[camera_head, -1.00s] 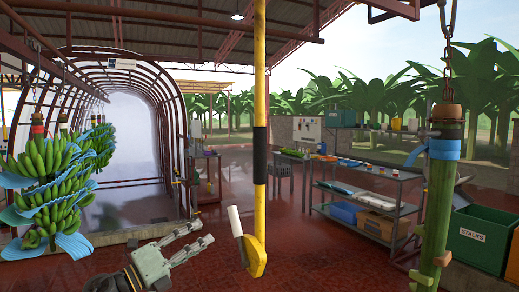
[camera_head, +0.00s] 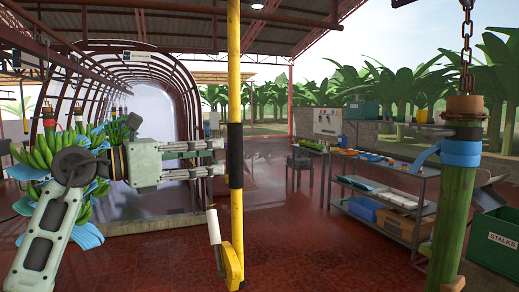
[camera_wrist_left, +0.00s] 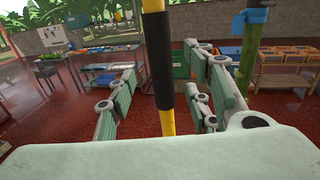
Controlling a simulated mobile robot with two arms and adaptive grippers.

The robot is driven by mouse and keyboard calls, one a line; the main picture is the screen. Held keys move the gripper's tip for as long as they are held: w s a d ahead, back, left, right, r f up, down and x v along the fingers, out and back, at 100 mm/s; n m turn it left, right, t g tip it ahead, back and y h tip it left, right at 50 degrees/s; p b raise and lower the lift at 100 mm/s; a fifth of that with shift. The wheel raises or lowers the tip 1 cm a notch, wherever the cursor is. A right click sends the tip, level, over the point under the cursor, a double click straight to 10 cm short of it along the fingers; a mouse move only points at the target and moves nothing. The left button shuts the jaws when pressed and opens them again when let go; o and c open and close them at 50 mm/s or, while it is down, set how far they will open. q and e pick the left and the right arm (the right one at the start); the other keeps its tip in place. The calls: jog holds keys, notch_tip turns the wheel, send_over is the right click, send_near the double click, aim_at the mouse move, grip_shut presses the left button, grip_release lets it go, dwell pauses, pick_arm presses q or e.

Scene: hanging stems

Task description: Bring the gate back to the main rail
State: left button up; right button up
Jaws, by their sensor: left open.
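A yellow pole (camera_head: 234,62) hangs upright in the middle of the head view, with a black sleeve (camera_head: 235,157) around it. Its lower end has a yellow hooked piece (camera_head: 232,264) and a white handle (camera_head: 213,226). My left gripper (camera_head: 222,157) is open, level with the sleeve, its fingers pointing right towards it. In the left wrist view the black sleeve (camera_wrist_left: 158,62) shows between the spread fingers; I cannot tell if they touch it. The gate itself is not clearly recognisable; the pole's top is out of frame. My right gripper is not in view.
Banana bunches (camera_head: 42,150) hang at left behind my arm, before an arched tunnel (camera_head: 150,62). A green stalk (camera_head: 452,215) hangs on a chain at right. A shelf (camera_head: 385,205) and a stalks bin (camera_head: 495,240) stand beyond. Red floor is clear around the pole.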

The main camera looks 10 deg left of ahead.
aim_at(235, 150)
pick_arm(q)
jog(key=p+x, duration=0.3)
jog(key=x, duration=0.4)
jog(key=shift+w+d+r, duration=0.15)
jog(key=shift+w, duration=0.05)
jog(key=shift+d, duration=0.1)
jog(key=c, duration=1)
grip_shut()
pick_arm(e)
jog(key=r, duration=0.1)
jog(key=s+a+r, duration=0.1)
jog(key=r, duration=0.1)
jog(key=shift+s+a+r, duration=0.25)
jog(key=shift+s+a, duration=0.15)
